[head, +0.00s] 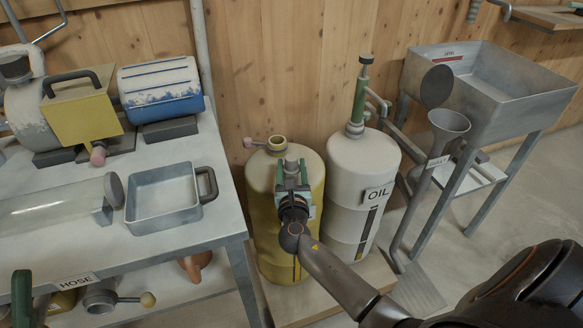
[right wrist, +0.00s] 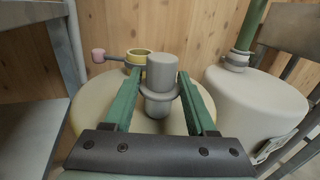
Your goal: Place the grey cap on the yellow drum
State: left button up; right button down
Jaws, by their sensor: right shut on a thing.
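The yellow drum (head: 262,210) stands upright beside the workbench. Its round neck (head: 277,143) has a yellow rim, with a pink-knobbed lever to the left; the neck also shows in the right wrist view (right wrist: 138,54). My right gripper (head: 291,170) is over the drum top, on the near side of the neck. In the right wrist view its green fingers are shut on the grey cap (right wrist: 161,75), which is upright, nearer than the neck and right of it. Whether the cap touches the drum top is unclear.
The white oil drum (head: 358,165) with a tall green-handled pump (head: 360,95) stands close on the right. The workbench (head: 150,245) with a grey tray (head: 165,220) is on the left. A wooden wall is behind. A metal sink (head: 520,95) and funnel (head: 446,125) are farther right.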

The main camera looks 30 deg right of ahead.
jog(key=shift+f, duration=0.1)
jog(key=shift+c, duration=1)
grip_release()
pick_arm(q)
jog(key=shift+f, duration=0.15)
pick_arm(e)
jog(key=shift+s+a, duration=0.1)
jog(key=shift+s, duration=0.1)
pick_arm(q)
jog(key=w+a+f+n+g+y+p, duration=0.1)
jog(key=w+f+n+y+p, duration=0.1)
jog(key=w+f+n+y, duration=0.3)
notch_tip(320, 180, down, 2)
jog(key=shift+w+f+y, duration=0.25)
jog(key=shift+y, duration=0.65)
pick_arm(e)
jog(key=v, duration=1.1)
jog(key=shift+s, duration=0.3)
jog(key=shift+a, duration=0.1)
